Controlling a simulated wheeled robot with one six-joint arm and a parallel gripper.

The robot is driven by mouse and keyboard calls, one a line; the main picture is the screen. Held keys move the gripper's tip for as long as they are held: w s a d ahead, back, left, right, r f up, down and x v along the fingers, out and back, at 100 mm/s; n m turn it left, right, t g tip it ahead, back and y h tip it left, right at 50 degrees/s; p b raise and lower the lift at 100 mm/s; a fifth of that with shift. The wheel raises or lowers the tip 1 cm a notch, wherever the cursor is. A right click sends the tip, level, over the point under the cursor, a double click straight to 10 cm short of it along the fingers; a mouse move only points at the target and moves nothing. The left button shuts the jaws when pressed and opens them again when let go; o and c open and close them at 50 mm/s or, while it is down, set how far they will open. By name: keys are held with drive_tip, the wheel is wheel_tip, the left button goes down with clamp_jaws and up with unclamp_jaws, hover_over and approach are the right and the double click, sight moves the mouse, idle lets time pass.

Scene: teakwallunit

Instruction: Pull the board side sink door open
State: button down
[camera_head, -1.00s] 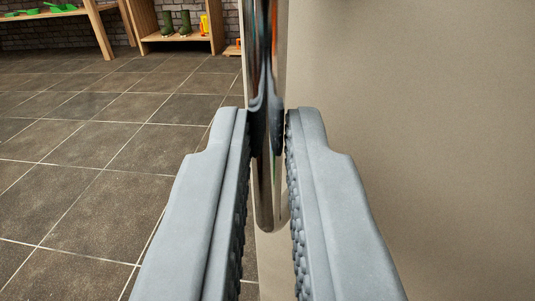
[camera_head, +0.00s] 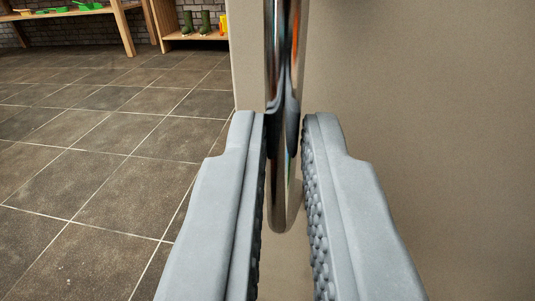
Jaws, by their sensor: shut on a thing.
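The sink door (camera_head: 430,120) is a plain beige panel that fills the right of the view. Its left edge runs upright, with the tiled floor beyond it. A shiny chrome bar handle (camera_head: 284,60) stands upright near that edge, and its rounded lower end shows between my fingers. My gripper (camera_head: 284,125) is shut on the handle, with one grey ridged finger on each side of it. The fingers hide part of the door face and the door's lower edge.
Dark tiled floor (camera_head: 90,150) lies open on the left. At the back stand a wooden bench (camera_head: 125,28) with green items and a wooden shelf (camera_head: 195,36) holding green boots (camera_head: 197,22), against a brick wall.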

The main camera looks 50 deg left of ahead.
drive_tip(key=shift+w+d+r, duration=0.15)
drive_tip(key=shift+w+d, duration=0.05)
drive_tip(key=shift+d, duration=0.2)
drive_tip(key=c, duration=1.5)
unclamp_jaws()
drive_tip(key=shift+d, duration=0.2)
drive_tip(key=shift+a, duration=0.2)
drive_tip(key=shift+s, duration=0.1)
drive_tip(key=v, duration=1.7)
drive_tip(key=shift+s+d, duration=0.1)
drive_tip(key=shift+d, duration=0.05)
